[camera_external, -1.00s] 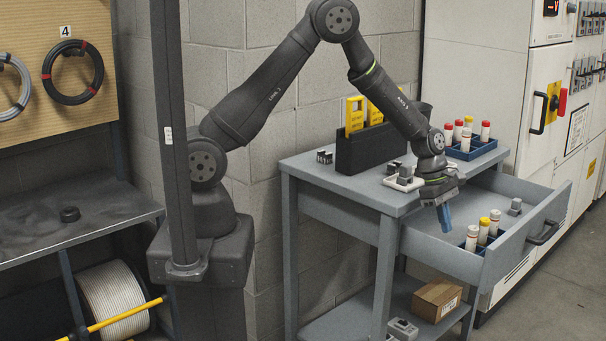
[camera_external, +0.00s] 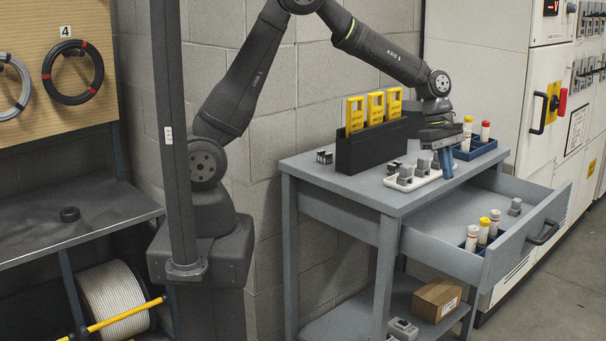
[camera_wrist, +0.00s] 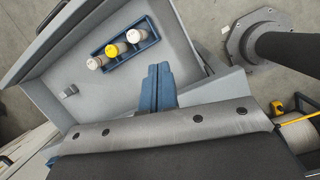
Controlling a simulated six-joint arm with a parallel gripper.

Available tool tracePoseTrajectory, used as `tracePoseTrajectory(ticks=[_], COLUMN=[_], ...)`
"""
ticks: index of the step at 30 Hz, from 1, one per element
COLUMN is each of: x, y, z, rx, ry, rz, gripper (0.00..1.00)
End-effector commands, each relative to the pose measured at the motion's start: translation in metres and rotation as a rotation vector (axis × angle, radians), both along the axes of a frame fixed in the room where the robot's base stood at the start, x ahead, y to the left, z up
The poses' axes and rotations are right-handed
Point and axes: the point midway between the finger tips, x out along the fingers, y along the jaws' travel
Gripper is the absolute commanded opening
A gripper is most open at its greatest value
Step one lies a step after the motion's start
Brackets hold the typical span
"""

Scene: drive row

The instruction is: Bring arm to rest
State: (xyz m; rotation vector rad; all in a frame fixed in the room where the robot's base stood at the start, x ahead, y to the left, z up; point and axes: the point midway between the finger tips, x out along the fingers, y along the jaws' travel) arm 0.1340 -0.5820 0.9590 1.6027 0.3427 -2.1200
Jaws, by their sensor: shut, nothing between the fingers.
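My gripper (camera_external: 446,163) has blue fingers that are shut with nothing between them. In the external view it points down above the right part of the grey cart's top (camera_external: 370,190), close to a white tray (camera_external: 428,179) of small grey parts. In the wrist view the two fingers (camera_wrist: 158,72) lie side by side, touching. The arm reaches from its base at the left over to the cart.
The cart's drawer (camera_external: 530,232) is open and holds a blue rack (camera_external: 470,246) of capped tubes and a small grey part (camera_external: 515,206). A black holder (camera_external: 370,150) with yellow tags and another blue rack (camera_external: 478,149) stand on top. A wall and cabinet are behind.

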Motion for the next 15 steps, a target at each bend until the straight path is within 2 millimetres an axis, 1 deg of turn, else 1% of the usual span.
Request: tracePoseTrajectory(ticks=[6,10,15], x=[-0.002,-0.003,-0.003], y=[-0.003,-0.005,-0.005], z=[-0.008,-0.011,-0.013], rx=[-0.001,-0.001,0.000], ry=[-0.088,-0.122,-0.141], rz=[-0.218,-0.305,-0.360], gripper=[0.00,0.00,0.00])
